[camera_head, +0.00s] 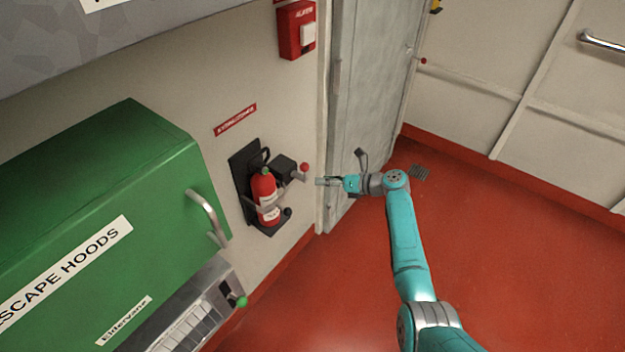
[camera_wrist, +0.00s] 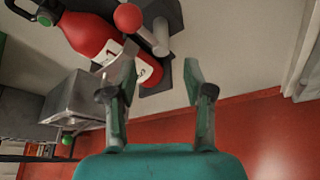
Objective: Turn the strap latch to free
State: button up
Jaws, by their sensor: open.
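The strap latch (camera_head: 299,173) is a short grey lever with a red ball knob (camera_head: 304,167). It sticks out from a dark block on the wall bracket beside the red fire extinguisher (camera_head: 264,192). A strap seems to run around the extinguisher. In the wrist view the knob (camera_wrist: 128,18) and its pale stem (camera_wrist: 159,38) are ahead of the fingers, near the top. My gripper (camera_head: 320,181) is open and empty, just right of and slightly below the knob. Its two fingers (camera_wrist: 160,78) are apart with nothing between them. They appear clear of the latch.
A green escape hood box (camera_head: 95,200) with a grey handle stands at the left. Below it is a grey unit with a green knob (camera_head: 242,301). A grey door (camera_head: 365,80) is behind my gripper. A red alarm box (camera_head: 296,30) is above. The red floor (camera_head: 500,270) is open.

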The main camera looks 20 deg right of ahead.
jog(key=shift+v, duration=1.75)
